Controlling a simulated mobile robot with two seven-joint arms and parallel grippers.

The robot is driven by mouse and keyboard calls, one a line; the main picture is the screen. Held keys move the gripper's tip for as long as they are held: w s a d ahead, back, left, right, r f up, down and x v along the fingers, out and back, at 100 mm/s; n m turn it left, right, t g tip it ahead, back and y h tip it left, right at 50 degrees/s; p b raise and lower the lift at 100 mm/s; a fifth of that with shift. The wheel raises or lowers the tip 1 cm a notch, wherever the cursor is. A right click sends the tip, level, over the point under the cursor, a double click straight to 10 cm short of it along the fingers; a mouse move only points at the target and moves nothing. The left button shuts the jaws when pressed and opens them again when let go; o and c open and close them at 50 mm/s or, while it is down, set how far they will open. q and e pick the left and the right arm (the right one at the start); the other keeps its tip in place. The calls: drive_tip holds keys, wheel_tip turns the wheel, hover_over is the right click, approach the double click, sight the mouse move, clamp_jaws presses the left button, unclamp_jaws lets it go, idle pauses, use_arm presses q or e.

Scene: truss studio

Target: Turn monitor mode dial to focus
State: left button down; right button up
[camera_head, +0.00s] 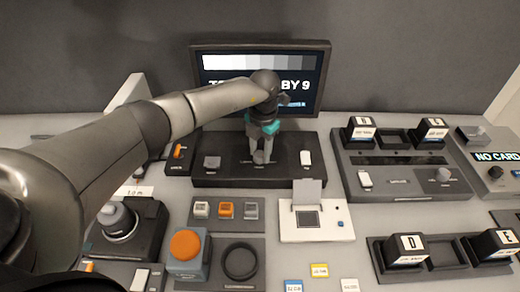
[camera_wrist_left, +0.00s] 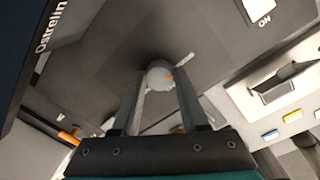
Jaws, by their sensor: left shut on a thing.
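The monitor (camera_head: 320,60) stands at the back, its screen partly covered by my left arm. The dark control panel (camera_head: 215,180) lies in front of it. The mode dial (camera_head: 259,157) is a small light grey round knob at the middle of this panel. My left gripper (camera_head: 262,153) points down and is shut on the dial. In the left wrist view the dial (camera_wrist_left: 159,74) sits between the two fingertips, with a small orange mark on its side. The labels around the dial are too small or hidden to read, so its setting cannot be told.
On the same panel are a grey switch (camera_head: 212,162) at left and a white switch (camera_head: 306,158) at right. An orange lever (camera_head: 178,151) stands just left. A white device (camera_head: 318,228), an orange button (camera_head: 186,245) and a card console (camera_head: 385,185) surround the panel's front and right.

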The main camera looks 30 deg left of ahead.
use_arm(q)
drive_tip(key=shift+n, duration=0.5)
drive_tip(key=shift+c, duration=2.2)
unclamp_jaws()
wheel_tip(320, 180, up, 15)
drive_tip(key=shift+d+r, duration=0.15)
drive_tip(key=shift+d, duration=0.25)
